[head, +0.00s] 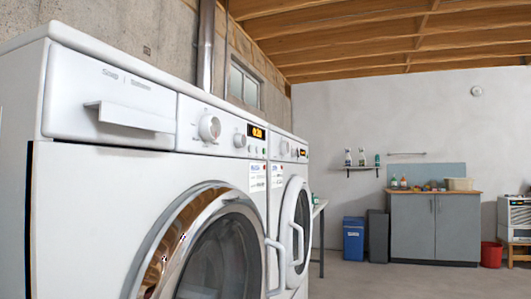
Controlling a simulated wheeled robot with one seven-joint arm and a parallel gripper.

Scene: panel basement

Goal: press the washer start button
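A white front-loading machine with a soap drawer (125,117), which looks like the washer (95,215), fills the left of the head view. Its control panel has a large knob (210,127), a smaller knob (240,140) and a lit orange display (256,132). A row of small buttons (256,150) sits just under the display; I cannot read which one is start. The round door (215,255) looks shut, and its lower part is cut off by the picture edge. My gripper is not in view.
A second white machine (291,190) with a round door stands directly beyond the washer. Farther back are a blue bin (353,238), a dark bin (377,236), a grey cabinet (434,228) and a red bucket (491,254). The floor (395,281) right of the machines is clear.

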